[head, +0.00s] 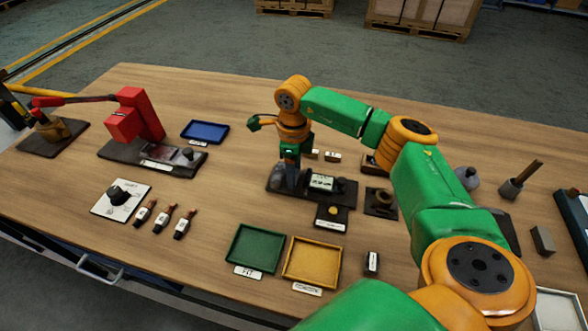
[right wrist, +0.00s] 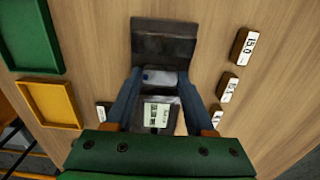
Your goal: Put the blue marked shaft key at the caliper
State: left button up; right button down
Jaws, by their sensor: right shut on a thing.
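My right gripper (head: 290,170) points down over the left part of the caliper (head: 322,182), which has a dark base and a pale display. In the right wrist view, my right gripper (right wrist: 158,84) is shut on a small grey block with a blue mark, the shaft key (right wrist: 165,78). The key lies between the fingertips, beside the caliper's display (right wrist: 158,115) and next to a dark plate (right wrist: 165,42). I cannot tell whether the key touches the caliper. In the head view the key is hidden by the gripper. My left gripper is not in view.
A green tray (head: 233,257) and a yellow tray (head: 286,270) stand in front of the caliper. Small labelled blocks (right wrist: 228,88) stand close to the gripper. A red press (head: 136,118), a blue tray (head: 205,131) and a dial (head: 121,195) are at left. Bare wood surrounds the trays.

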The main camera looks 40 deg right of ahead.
jog(key=shift+f, duration=0.35)
jog(key=shift+c, duration=0.9)
grip_release()
jog(key=shift+r, duration=0.15)
notch_tip(320, 180, up, 7)
jog(key=p, duration=0.5)
jog(key=shift+p, duration=0.3)
jog(key=shift+f, duration=0.2)
